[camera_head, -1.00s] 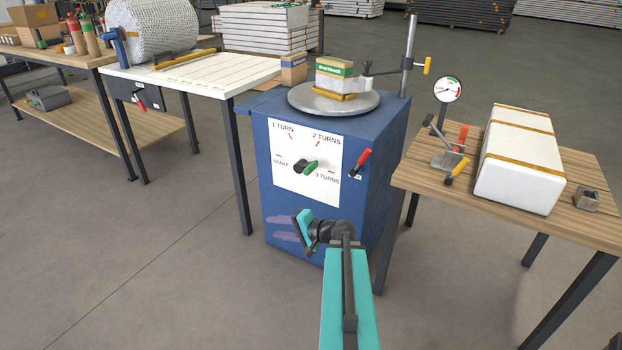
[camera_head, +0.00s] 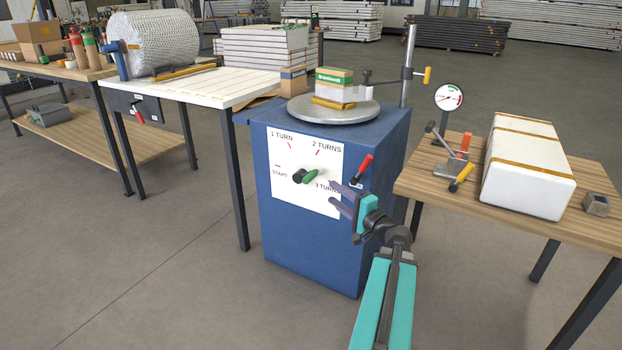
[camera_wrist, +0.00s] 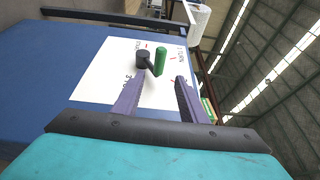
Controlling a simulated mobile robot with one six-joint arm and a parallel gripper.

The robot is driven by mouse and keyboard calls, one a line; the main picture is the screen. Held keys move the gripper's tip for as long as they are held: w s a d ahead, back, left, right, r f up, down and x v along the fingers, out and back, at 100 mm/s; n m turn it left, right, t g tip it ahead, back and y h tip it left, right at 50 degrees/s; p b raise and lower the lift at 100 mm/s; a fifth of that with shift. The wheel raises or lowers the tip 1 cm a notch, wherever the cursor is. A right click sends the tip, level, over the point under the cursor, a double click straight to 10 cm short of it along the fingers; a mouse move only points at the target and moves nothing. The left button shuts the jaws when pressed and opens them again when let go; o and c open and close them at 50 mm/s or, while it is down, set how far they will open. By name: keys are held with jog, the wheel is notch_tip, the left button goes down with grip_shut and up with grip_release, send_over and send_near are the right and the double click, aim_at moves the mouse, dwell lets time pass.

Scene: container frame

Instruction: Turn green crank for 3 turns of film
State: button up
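The green crank (camera_head: 310,177) is on the white dial panel on the front of the blue cabinet (camera_head: 310,240). Its black hub (camera_head: 298,177) sits mid-panel and its green handle lies to the right of the hub, near the "3 TURNS" label. My gripper (camera_head: 338,197) is right of and below the handle, apart from it. In the wrist view my gripper (camera_wrist: 157,95) has its two purple fingers spread with nothing between them. The green handle (camera_wrist: 161,61) stands beyond the fingertips there. On the turntable (camera_head: 333,114) stands a carton with a green label (camera_head: 335,76).
A red-handled lever (camera_head: 361,169) juts from the cabinet close above my gripper. A wooden table (camera_head: 435,180) with a white strapped package (camera_head: 528,165) stands to the right. A white-topped table (camera_head: 190,83) stands left. The floor in front is clear.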

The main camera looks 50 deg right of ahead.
aim_at(310, 177)
jog(key=shift+w, duration=0.1)
jog(key=w+b, duration=0.1)
jog(key=w, duration=0.3)
jog(key=w+d+b, duration=0.1)
jog(key=w, duration=0.4)
jog(key=w+d+b, duration=0.1)
jog(key=w, duration=0.3)
jog(key=shift+w+r, duration=0.15)
jog(key=shift+w, duration=0.1)
grip_shut()
jog(key=shift+w+d, duration=0.1)
jog(key=shift+d, duration=0.1)
jog(key=shift+a, duration=0.15)
